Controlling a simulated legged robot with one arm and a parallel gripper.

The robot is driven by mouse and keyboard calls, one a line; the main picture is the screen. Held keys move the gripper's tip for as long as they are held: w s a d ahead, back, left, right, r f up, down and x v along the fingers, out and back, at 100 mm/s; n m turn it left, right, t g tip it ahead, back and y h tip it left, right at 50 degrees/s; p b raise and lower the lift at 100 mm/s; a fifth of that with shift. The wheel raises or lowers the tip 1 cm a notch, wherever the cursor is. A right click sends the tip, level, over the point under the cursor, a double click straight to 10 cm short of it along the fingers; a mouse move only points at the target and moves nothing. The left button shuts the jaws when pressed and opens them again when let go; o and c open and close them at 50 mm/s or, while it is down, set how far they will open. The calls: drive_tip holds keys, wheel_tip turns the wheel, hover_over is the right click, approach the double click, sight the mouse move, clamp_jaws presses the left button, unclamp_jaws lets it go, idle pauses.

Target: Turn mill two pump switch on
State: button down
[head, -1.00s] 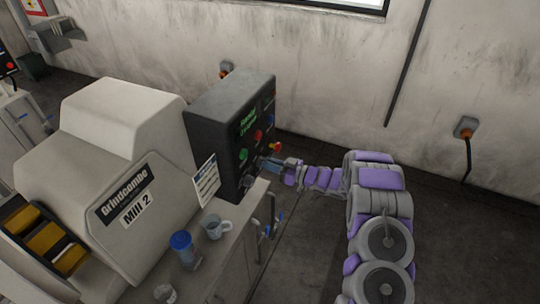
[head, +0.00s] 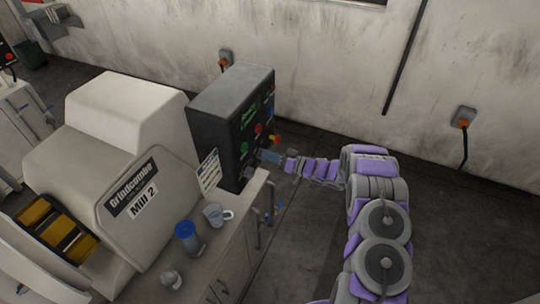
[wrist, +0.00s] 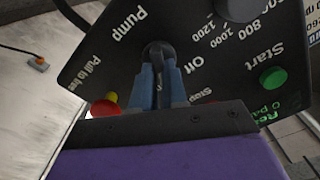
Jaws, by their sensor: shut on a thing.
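The dark control box (head: 218,118) stands at the right end of the mill marked "Mill 2" (head: 130,160). In the wrist view its panel (wrist: 200,45) appears turned, with the labels "Pump" and "Off" around a black rotary switch (wrist: 158,48). My gripper (wrist: 160,82) is at this pump switch, its two blue-grey fingers shut on the switch's handle from either side. The fingers hide part of the handle, so its exact pointing is hard to tell. In the head view my gripper (head: 266,157) reaches the panel from the right.
Near the switch are a green Start button (wrist: 273,78), a red emergency stop (wrist: 104,107) and a speed dial (wrist: 238,8). A mug (head: 214,215), a blue-lidded container (head: 188,238) and a small jar (head: 172,279) stand on the bench.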

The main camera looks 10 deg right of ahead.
drive_tip(key=shift+d, duration=0.1)
drive_tip(key=c, duration=1.2)
unclamp_jaws()
drive_tip(key=shift+w+d, duration=0.1)
drive_tip(key=shift+d, duration=0.05)
drive_tip(key=shift+o, duration=0.2)
drive_tip(key=v, duration=1.7)
drive_tip(key=shift+d+b, duration=0.2)
drive_tip(key=shift+b, duration=0.2)
